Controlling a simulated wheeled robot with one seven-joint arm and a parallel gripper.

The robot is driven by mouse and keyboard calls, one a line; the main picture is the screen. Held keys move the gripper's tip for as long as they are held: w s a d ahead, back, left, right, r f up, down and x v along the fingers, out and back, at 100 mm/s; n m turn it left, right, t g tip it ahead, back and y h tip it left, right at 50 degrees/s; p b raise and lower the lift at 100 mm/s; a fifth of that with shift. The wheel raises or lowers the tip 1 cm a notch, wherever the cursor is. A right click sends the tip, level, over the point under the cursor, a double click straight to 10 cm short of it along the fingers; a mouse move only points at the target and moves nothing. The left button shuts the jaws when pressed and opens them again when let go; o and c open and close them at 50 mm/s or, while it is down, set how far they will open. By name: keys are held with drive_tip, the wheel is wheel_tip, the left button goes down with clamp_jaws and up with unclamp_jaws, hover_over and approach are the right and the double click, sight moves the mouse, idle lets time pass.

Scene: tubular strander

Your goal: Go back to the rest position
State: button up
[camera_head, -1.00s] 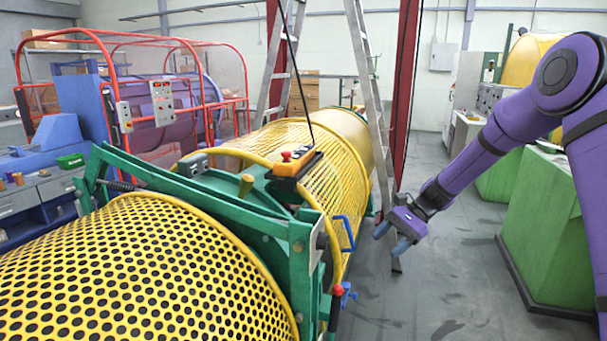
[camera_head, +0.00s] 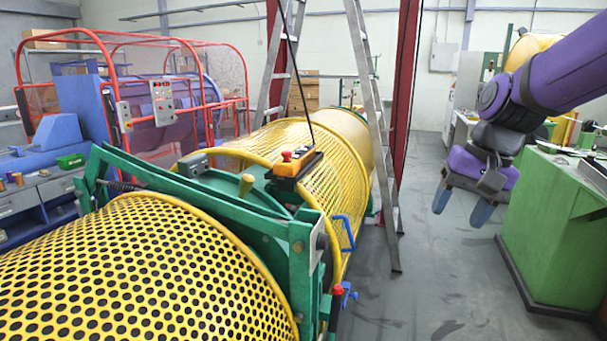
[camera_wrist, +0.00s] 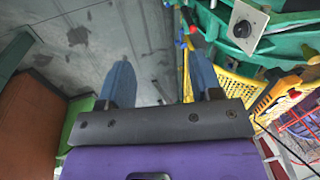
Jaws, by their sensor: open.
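My gripper (camera_head: 461,207) hangs from my purple arm at the right of the head view, fingers pointing down over the grey floor. Its two blue-grey fingers are spread apart with nothing between them. In the wrist view the fingers (camera_wrist: 162,82) also show apart, with bare floor between and beyond them. The gripper is right of the yellow strander (camera_head: 140,270) and its green frame (camera_head: 308,265), touching neither. It appears beside the green cabinet (camera_head: 550,235), which is close on its right.
A yellow-and-black control box with a red button (camera_head: 287,168) hangs over the machine. A red guard frame (camera_head: 213,110) is at the back left. The floor (camera_head: 425,265) between strander and cabinet is clear.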

drive_tip(key=s+d+r+n+t+h, duration=0.1)
drive_tip(key=s+d+t, duration=0.1)
drive_tip(key=s, duration=0.6)
drive_tip(key=s+d+r+n+t+h, duration=0.1)
drive_tip(key=s+d+r+n+t, duration=0.1)
drive_tip(key=s, duration=0.5)
drive_tip(key=shift+s+d+r+n+h, duration=0.15)
drive_tip(key=shift+s+d+n+h, duration=0.15)
drive_tip(key=shift+s, duration=0.1)
idle(0.7)
